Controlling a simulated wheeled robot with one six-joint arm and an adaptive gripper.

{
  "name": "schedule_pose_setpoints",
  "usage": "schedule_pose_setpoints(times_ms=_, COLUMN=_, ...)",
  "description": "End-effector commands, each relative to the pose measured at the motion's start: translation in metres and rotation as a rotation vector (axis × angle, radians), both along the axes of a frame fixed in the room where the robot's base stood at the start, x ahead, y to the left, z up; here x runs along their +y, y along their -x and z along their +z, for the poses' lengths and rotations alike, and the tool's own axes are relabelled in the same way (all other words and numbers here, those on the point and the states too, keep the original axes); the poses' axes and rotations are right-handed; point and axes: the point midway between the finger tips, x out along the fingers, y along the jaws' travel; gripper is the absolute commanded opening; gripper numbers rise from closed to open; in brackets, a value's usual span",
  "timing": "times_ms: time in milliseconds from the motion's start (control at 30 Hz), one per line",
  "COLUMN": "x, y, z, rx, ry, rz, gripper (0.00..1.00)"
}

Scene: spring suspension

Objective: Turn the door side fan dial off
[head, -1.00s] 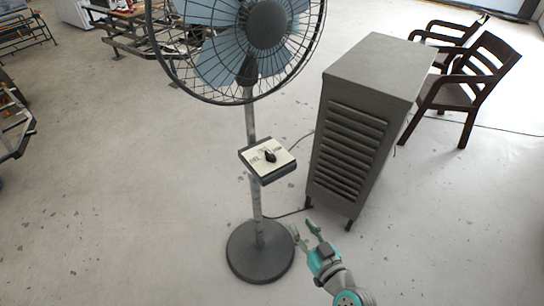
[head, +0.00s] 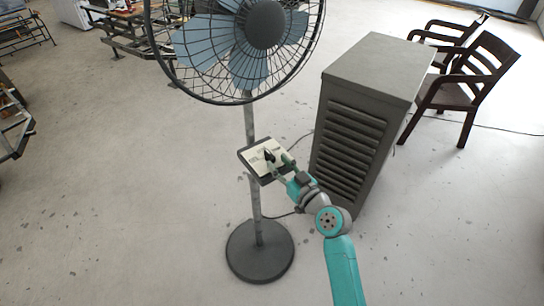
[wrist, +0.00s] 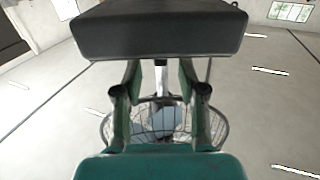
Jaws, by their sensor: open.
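The standing fan (head: 243,45) has a pale control panel (head: 258,167) on its pole. A small black dial (head: 268,155) stands on the panel's top face. My gripper (head: 279,162) is open at the panel's right side, with its fingertips close to the dial. I cannot tell whether they touch it. In the wrist view, the dark box of the panel (wrist: 160,32) fills the top, just beyond the open fingers (wrist: 160,76). The dial is hidden there. The fan's guard (wrist: 165,122) shows beyond the fingers.
The fan's round base (head: 259,252) rests on the floor. A grey louvred cabinet (head: 365,75) stands right of the fan, behind my arm. Dark wooden chairs (head: 478,72) stand at the far right. The floor (head: 130,200) to the left is clear.

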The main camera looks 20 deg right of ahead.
Motion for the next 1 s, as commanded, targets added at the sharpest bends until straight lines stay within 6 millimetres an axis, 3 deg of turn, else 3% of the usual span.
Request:
schedule_pose_setpoints(times_ms=100, x=0.006, y=-0.019, z=0.001, rx=-0.001, ry=-0.001, rz=0.002, gripper=0.41)
schedule_pose_setpoints(times_ms=300, x=0.011, y=-0.036, z=0.0, rx=-0.001, ry=0.0, rz=0.0, gripper=0.41)
schedule_pose_setpoints(times_ms=667, x=0.012, y=-0.04, z=0.0, rx=0.0, ry=-0.001, rz=0.0, gripper=0.41)
schedule_pose_setpoints(times_ms=833, x=0.012, y=-0.04, z=0.0, rx=0.0, ry=-0.001, rz=0.0, gripper=0.01)
schedule_pose_setpoints(times_ms=1000, x=0.012, y=-0.04, z=0.0, rx=0.0, ry=-0.001, rz=0.0, gripper=0.0)
